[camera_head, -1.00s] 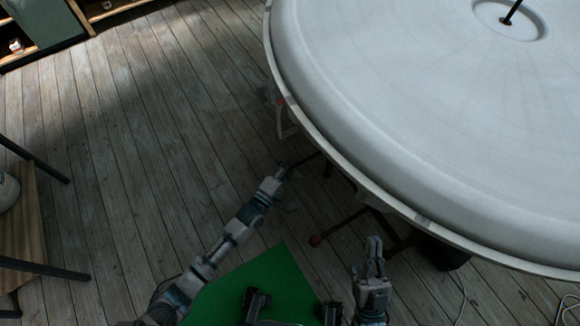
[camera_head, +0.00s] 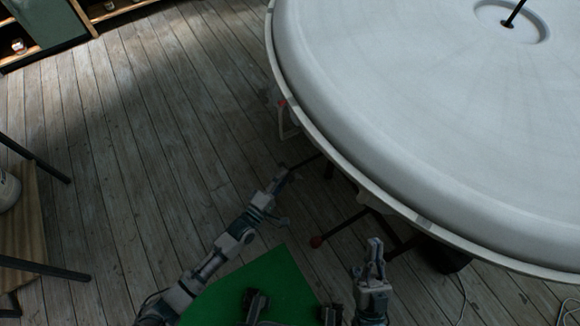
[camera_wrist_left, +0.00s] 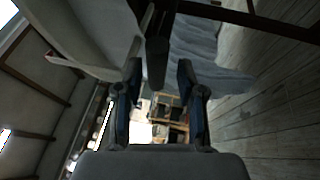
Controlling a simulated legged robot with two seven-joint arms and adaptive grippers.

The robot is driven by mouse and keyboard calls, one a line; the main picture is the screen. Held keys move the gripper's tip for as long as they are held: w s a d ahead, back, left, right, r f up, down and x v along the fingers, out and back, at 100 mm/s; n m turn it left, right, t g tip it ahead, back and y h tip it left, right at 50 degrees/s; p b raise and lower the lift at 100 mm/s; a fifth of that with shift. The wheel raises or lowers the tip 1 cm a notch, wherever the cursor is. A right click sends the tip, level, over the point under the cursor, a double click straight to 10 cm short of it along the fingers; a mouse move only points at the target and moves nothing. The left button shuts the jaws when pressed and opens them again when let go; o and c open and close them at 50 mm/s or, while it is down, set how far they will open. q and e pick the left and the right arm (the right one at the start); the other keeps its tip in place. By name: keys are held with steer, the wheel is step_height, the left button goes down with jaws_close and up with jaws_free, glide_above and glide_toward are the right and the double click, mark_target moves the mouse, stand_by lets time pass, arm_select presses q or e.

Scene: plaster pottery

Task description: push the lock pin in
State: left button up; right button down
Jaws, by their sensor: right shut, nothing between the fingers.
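My left gripper (camera_head: 284,172) is beside the rim of the large white round plaster form (camera_head: 420,110). In the left wrist view my left gripper (camera_wrist_left: 160,80) has its two fingers apart. A dark rod (camera_wrist_left: 157,62) with a blunt end lies in line with the gap between them, with space on both sides. The rod also shows in the head view as a thin dark bar (camera_head: 306,161) by the gripper. I cannot tell for sure which part is the lock pin. My right gripper (camera_head: 375,250) is shut and empty, pointing up below the rim.
A small red-marked bracket (camera_head: 284,115) hangs at the rim. A green sheet (camera_head: 240,290) lies in front of me. A wooden shelf (camera_head: 28,225) stands left; the plank floor between is clear.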

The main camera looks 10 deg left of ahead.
arm_select(q)
steer(key=v, duration=0.7)
steer(key=shift+a+f, duration=0.1)
